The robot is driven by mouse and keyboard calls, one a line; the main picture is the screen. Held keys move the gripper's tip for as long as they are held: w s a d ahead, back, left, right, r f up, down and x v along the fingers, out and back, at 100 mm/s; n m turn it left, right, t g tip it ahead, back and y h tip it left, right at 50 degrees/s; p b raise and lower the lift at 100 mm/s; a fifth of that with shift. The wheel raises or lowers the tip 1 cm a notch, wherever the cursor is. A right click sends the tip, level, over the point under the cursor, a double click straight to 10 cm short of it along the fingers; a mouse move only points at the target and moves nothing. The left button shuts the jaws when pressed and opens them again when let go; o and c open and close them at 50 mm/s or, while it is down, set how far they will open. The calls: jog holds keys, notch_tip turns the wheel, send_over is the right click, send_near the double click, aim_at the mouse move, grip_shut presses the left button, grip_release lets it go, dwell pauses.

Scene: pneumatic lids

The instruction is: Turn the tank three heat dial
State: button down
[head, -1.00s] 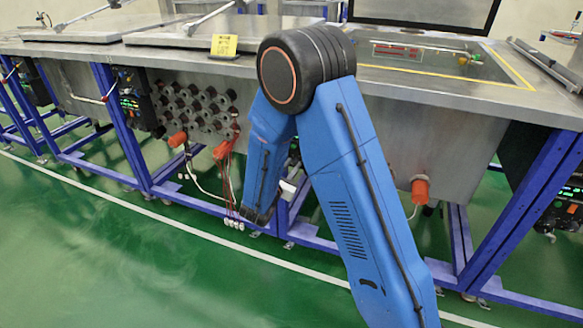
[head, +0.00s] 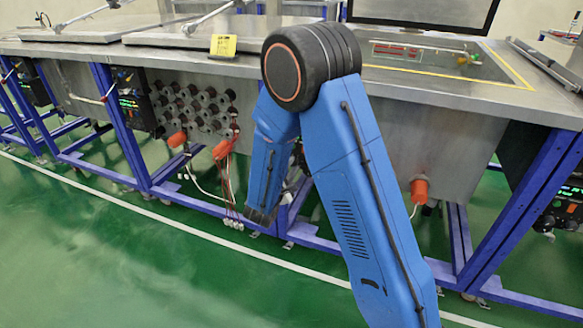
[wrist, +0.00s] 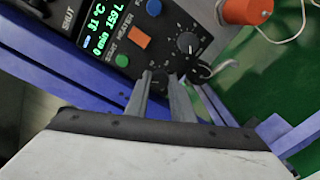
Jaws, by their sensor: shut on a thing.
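In the head view my own arm hides the gripper and this panel.
An orange fitting (wrist: 246,10) with a white cable is at upper right. In the head view a steel tank bench (head: 440,92) runs across, with open green floor (head: 130,260) in front.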

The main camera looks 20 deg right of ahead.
jog(key=shift+s+m, duration=0.1)
jog(key=shift+m, duration=0.4)
jog(key=shift+f, duration=0.1)
jog(key=c, duration=1.8)
grip_release()
jog(key=v, duration=1.7)
jog(key=shift+s, duration=0.15)
